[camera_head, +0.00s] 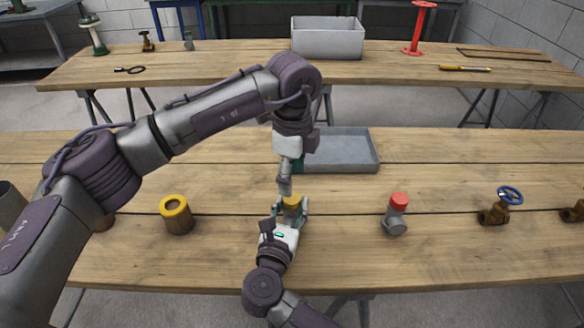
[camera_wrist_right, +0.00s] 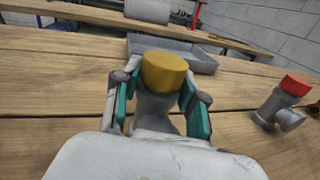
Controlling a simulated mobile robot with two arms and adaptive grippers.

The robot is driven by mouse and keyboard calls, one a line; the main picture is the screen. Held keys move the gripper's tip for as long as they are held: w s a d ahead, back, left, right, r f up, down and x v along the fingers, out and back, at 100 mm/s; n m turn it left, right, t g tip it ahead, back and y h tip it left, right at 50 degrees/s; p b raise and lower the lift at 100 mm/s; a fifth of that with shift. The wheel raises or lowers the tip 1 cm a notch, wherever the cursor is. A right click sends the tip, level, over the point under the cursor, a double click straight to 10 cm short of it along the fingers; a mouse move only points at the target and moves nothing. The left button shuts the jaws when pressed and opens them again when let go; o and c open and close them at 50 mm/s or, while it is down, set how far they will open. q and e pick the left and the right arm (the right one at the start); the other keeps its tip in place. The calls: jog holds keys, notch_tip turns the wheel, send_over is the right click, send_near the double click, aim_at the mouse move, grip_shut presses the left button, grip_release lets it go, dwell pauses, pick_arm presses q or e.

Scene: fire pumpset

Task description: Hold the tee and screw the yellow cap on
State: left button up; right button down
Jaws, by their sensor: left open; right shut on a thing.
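The grey tee (camera_wrist_right: 155,108) stands upright on the near table, between the teal fingers of my right gripper (camera_wrist_right: 160,98), which is shut on it. The yellow cap (camera_wrist_right: 164,72) sits on top of the tee and looks level. How far it is threaded cannot be told. In the head view the cap (camera_head: 291,201) is partly covered, and my right gripper (camera_head: 290,212) reaches it from the front. My left gripper (camera_head: 286,187) points down just above and behind the cap. It is open; whether it touches the cap is unclear. It does not show in the right wrist view.
A grey tray (camera_head: 345,150) lies behind the grippers. A red-capped grey tee (camera_head: 396,214) and a brass valve with a blue wheel (camera_head: 500,206) stand to the right. A yellow-rimmed brown cylinder (camera_head: 177,214) stands to the left. Bare wood lies between them.

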aim_at(291, 198)
pick_arm(q)
jog(key=shift+f, duration=3.15)
grip_shut()
jog(key=shift+o, duration=0.4)
grip_release()
jog(key=shift+r, duration=0.1)
jog(key=shift+r, duration=2.2)
jog(key=shift+c, duration=0.4)
jog(key=shift+r, duration=1.75)
